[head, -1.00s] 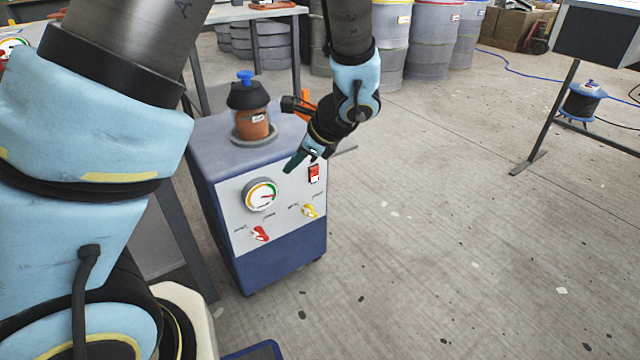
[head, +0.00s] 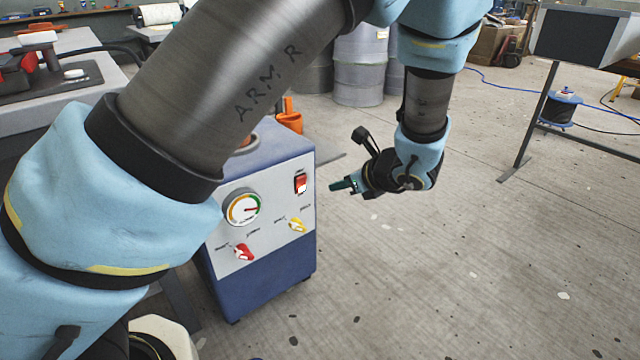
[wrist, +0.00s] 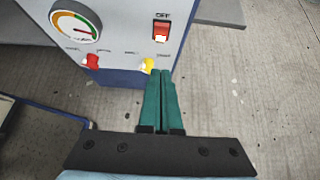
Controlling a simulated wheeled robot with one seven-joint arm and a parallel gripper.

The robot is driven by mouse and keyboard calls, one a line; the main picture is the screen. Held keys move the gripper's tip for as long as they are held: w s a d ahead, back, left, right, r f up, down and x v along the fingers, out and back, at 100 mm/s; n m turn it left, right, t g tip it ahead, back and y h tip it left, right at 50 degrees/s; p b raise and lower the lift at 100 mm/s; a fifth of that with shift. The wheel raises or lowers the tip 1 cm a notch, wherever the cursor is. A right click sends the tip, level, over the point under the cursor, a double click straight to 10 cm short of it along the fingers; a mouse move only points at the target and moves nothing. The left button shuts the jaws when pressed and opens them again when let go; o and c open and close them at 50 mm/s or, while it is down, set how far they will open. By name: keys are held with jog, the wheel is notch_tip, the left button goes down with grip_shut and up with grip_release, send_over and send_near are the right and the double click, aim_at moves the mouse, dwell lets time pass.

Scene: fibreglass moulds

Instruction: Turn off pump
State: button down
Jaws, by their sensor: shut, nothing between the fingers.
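The pump is a blue cabinet (head: 262,285) with a light grey front panel. Its red rocker switch (head: 300,183) is at the panel's upper right; in the wrist view the switch (wrist: 161,32) has a label above it that seems to read "OFF". Below are a red lever (head: 243,252) and a yellow lever (head: 297,225), and a round gauge (head: 242,208) with its needle toward the right. My gripper (head: 335,186) is shut and empty, to the right of the switch and apart from the panel. In the wrist view its green fingertips (wrist: 161,75) are together below the switch.
My arm covers the pump's top left. Drums (head: 358,75) stand behind. A dark box on a metal stand (head: 585,38) and a blue cable reel (head: 560,106) are at the right. The floor right of the pump is clear.

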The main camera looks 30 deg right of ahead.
aim_at(302, 182)
jog(key=b+x, duration=0.1)
jog(key=x, duration=0.3)
jog(key=w+r+b+x, duration=0.1)
jog(key=x, duration=0.3)
jog(key=b+x, duration=0.1)
jog(key=x, duration=0.3)
jog(key=shift+w+a+r, duration=0.15)
jog(key=shift+r, duration=0.25)
jog(key=shift+w+r, duration=0.1)
jog(key=shift+w, duration=0.25)
jog(key=shift+a, duration=0.1)
jog(key=shift+w+r+p, duration=0.25)
jog(key=shift+w+p, duration=0.05)
jog(key=shift+f, duration=0.1)
